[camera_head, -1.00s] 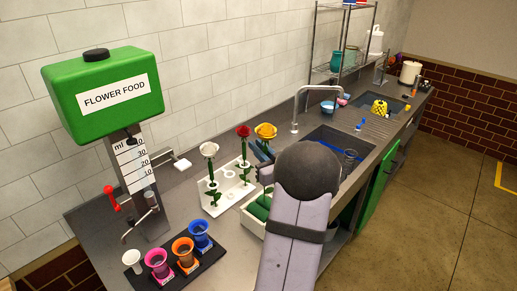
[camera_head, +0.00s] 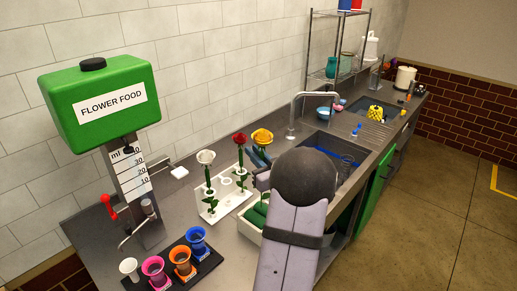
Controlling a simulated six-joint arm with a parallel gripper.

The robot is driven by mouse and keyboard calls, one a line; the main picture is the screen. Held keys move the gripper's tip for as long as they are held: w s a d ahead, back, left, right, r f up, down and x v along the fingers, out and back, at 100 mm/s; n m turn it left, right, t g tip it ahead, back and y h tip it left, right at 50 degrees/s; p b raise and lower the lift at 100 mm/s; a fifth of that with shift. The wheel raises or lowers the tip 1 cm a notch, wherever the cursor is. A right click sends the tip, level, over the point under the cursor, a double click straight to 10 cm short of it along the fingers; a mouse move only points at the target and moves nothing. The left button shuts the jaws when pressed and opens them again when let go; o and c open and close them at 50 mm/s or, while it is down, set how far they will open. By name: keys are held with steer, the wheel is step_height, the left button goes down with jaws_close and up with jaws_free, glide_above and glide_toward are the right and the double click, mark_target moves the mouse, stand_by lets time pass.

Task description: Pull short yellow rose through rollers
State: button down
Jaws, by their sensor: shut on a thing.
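The yellow rose (camera_head: 262,137) stands upright with its bloom at the top, just beyond the dark end of my arm. My gripper (camera_head: 261,158) shows only in part beside the stem under the bloom, shut on the yellow rose. My arm hides most of the stem. The green rollers (camera_head: 254,217) lie in a white box in front of the flower rack, partly hidden by my arm. The bloom is above the rollers and apart from them. I cannot tell where the lower end of the stem is.
A white rack (camera_head: 213,209) holds a white rose (camera_head: 206,157) and a red rose (camera_head: 240,139). Several coloured vases stand on a black tray (camera_head: 207,264) at the front. The green flower food tank (camera_head: 98,100) stands at left. The sink (camera_head: 335,150) lies behind my arm.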

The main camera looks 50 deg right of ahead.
step_height(320, 180, up, 3)
steer(key=p, duration=0.4)
steer(key=shift+r+p, duration=0.15)
steer(key=shift+p, duration=0.15)
steer(key=shift+f, duration=0.25)
steer(key=shift+f+b, duration=7.35)
steer(key=shift+f, duration=1.7)
